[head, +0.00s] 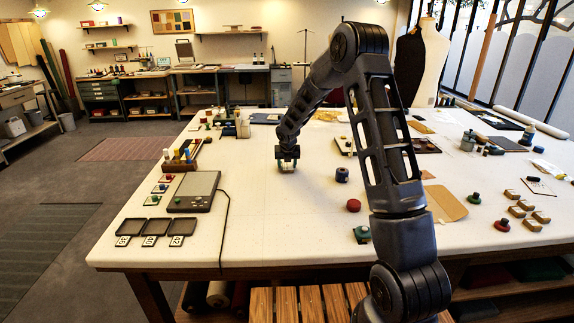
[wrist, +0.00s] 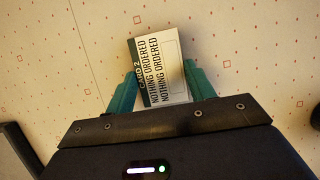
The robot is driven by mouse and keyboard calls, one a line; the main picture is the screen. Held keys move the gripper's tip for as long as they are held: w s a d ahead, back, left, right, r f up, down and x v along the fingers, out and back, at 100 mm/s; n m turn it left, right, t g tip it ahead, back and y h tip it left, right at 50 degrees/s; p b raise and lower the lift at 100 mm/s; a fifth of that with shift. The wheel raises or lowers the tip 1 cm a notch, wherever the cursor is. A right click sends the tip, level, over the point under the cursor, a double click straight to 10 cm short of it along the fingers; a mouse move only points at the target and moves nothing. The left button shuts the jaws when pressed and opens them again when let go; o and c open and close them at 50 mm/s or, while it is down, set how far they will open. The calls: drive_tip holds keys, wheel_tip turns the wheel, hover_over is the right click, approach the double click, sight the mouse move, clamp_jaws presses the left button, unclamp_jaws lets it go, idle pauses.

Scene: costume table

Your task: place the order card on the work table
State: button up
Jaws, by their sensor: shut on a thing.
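The order card (wrist: 160,62) is white with a dark green edge and shows printed text reading "CARD 2" and "NOTHING ORDERED". In the wrist view my gripper (wrist: 162,82) is shut on it, with one teal finger at each side of the card. In the head view my gripper (head: 287,158) is low over the far middle of the work table (head: 262,222), which has a pale top with small red marks. The card is hard to make out there. I cannot tell whether the card touches the table top.
A grey flat device (head: 194,190) with a cable lies at the table's left, behind three dark trays (head: 157,227). A dark spool (head: 342,174) and a red round piece (head: 353,205) stand right of my gripper. The table's front middle is clear.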

drive_tip(key=shift+f, duration=0.15)
drive_tip(key=o, duration=1)
drive_tip(key=v, duration=1.3)
drive_tip(key=s+d+r+m+h, duration=0.1)
drive_tip(key=s+d+r+m, duration=0.6)
drive_tip(key=s+d+m, duration=0.15)
drive_tip(key=s+d+r+m, duration=0.7)
drive_tip(key=s+m, duration=0.2)
drive_tip(key=s, duration=0.1)
drive_tip(key=s+d+m, duration=0.3)
drive_tip(key=s+m, duration=0.6)
drive_tip(key=s, duration=0.3)
drive_tip(key=s+d+r+m+y, duration=0.1)
drive_tip(key=s+d+m, duration=0.3)
drive_tip(key=s+m, duration=0.5)
drive_tip(key=s, duration=0.4)
drive_tip(key=shift+s, duration=0.25)
